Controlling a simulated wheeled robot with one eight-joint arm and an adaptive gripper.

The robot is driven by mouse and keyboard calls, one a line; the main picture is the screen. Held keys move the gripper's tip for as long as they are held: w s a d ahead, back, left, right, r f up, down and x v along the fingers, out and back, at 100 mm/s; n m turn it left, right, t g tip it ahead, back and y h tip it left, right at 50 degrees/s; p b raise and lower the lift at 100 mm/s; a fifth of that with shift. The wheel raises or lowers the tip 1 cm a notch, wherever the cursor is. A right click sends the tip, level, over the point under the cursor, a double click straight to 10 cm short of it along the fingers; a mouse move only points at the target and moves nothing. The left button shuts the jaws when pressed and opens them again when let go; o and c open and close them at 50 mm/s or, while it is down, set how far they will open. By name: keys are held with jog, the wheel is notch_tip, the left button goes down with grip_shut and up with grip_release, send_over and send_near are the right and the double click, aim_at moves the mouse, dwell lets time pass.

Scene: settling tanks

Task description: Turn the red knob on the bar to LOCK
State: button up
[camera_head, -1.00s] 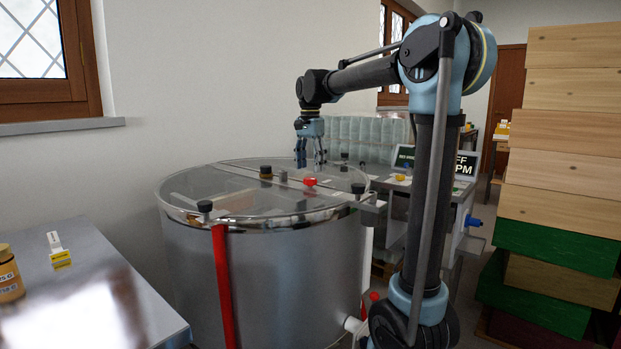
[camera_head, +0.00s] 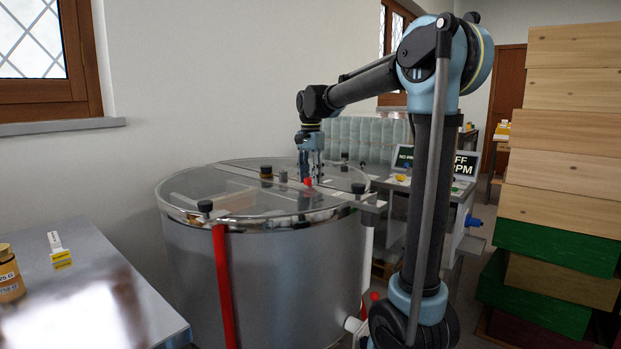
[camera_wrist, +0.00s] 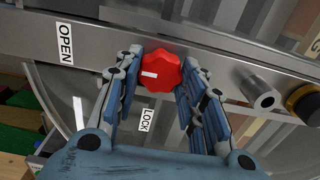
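The red knob (camera_head: 308,181) sits on the metal bar (camera_head: 346,198) that crosses the clear lid of the round tank. In the wrist view the red knob (camera_wrist: 161,72) is lobed, and its white mark points left, towards the OPEN label (camera_wrist: 65,44). The LOCK label (camera_wrist: 145,120) lies below the knob, between my fingers. My gripper (camera_head: 311,179) points down over the bar. In the wrist view my gripper (camera_wrist: 165,68) has one finger on each side of the knob, the left very near its edge. Contact cannot be told.
A metal stub (camera_wrist: 257,90) and a dark knob with a brass ring (camera_wrist: 304,102) stand to the right of the red knob. Stacked wooden boxes (camera_head: 570,130) rise at the right; a steel table (camera_head: 80,290) is at the left.

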jog(key=shift+n, duration=0.3)
jog(key=n, duration=0.3)
jog(key=shift+n, duration=0.3)
jog(key=n, duration=0.4)
jog(key=shift+n, duration=0.3)
jog(key=n, duration=0.4)
jog(key=shift+w+n, duration=0.1)
jog(key=shift+n, duration=2.4)
jog(key=o, duration=1)
jog(key=shift+o, duration=0.2)
